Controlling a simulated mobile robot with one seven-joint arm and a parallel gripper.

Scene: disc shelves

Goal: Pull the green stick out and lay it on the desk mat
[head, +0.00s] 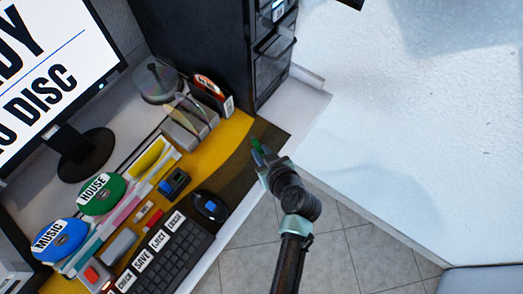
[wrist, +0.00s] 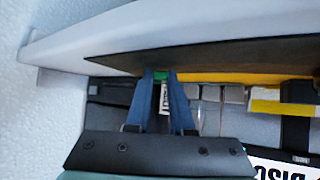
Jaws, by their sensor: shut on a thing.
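My gripper (head: 262,157) is shut on the green stick (head: 256,146), above the dark right end of the desk mat (head: 236,140). In the wrist view the green stick (wrist: 160,76) shows as a small green patch between the two blue-grey fingertips (wrist: 161,80). Most of the stick is hidden by the fingers. The mat is yellow with a dark brown band, and its dark part (wrist: 215,57) also shows in the wrist view. I cannot tell whether the stick touches the mat.
A small black block with a blue piece (head: 174,184), a black mouse (head: 209,206) and a keyboard (head: 160,252) lie left of my gripper. Grey disc slots (head: 188,122) and a black tower (head: 205,50) stand behind. The desk's edge is close on the right.

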